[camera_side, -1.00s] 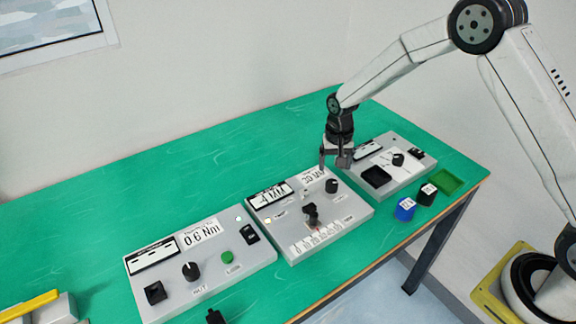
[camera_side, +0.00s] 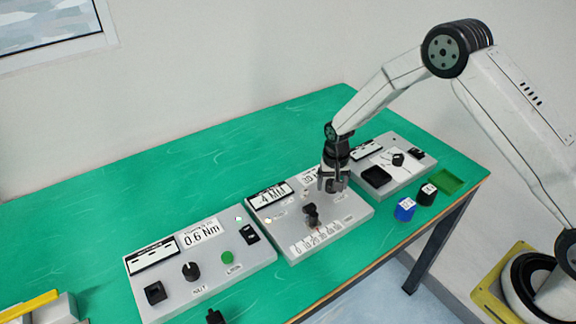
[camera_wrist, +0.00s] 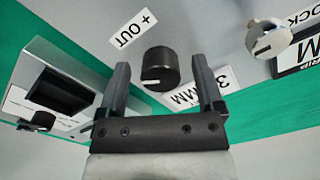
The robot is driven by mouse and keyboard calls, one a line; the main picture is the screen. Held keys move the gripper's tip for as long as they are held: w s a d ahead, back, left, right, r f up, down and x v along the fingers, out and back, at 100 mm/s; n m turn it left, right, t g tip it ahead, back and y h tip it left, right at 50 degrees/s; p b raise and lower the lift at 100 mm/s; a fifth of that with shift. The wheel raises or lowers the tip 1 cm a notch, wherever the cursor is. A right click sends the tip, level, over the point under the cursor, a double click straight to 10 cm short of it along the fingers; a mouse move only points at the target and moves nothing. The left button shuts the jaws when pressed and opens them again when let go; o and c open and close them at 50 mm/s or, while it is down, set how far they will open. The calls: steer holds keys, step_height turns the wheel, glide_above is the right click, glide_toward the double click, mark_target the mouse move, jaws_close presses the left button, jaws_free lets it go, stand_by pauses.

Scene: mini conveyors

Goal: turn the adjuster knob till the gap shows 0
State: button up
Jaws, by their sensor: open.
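The black adjuster knob (camera_wrist: 160,72) has a white pointer line and shows in the wrist view beside a "+ OUT" label (camera_wrist: 132,29). My gripper (camera_wrist: 159,66) is open, with one finger on each side of the knob and a small gap seen on both sides. In the side view my gripper (camera_side: 333,186) is down over the middle panel (camera_side: 351,215) and hides the knob.
A pale knob (camera_wrist: 268,38) by a "LOCK" label is near the readout. A black lever (camera_side: 311,215) stands on the middle panel. Other panels lie left (camera_side: 215,262) and right (camera_side: 400,185).

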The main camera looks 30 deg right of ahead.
jaws_close()
steer(key=shift+d+n, duration=0.1)
steer(key=shift+n, duration=2.3)
jaws_free()
steer(key=shift+r, duration=0.1)
